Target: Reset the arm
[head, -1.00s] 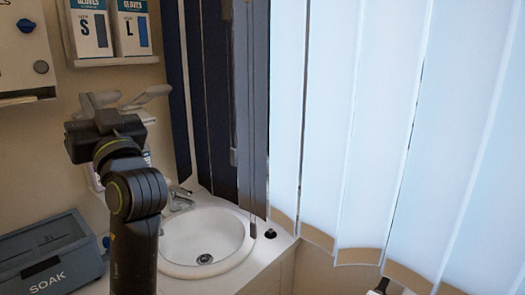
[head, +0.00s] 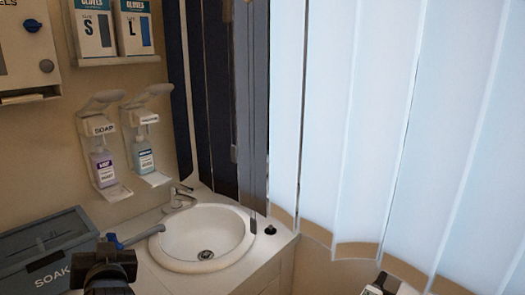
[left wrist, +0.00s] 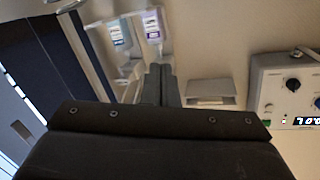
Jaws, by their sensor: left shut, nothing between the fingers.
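My left gripper (head: 105,262) is low at the bottom left of the head view, in front of the counter and beside the soak box. Only its dark upper part shows there. In the left wrist view its two dark fingers (left wrist: 159,80) lie together, shut with nothing between them. They point toward the wall with the dispensers. My right gripper does not show in either view.
A white sink (head: 205,237) with a tap is set in the counter. A grey SOAK box (head: 40,240) stands at left. Two wall dispensers (head: 104,160) (head: 143,150) hang above. Glove boxes (head: 95,32) sit higher. Vertical blinds (head: 385,120) fill the right.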

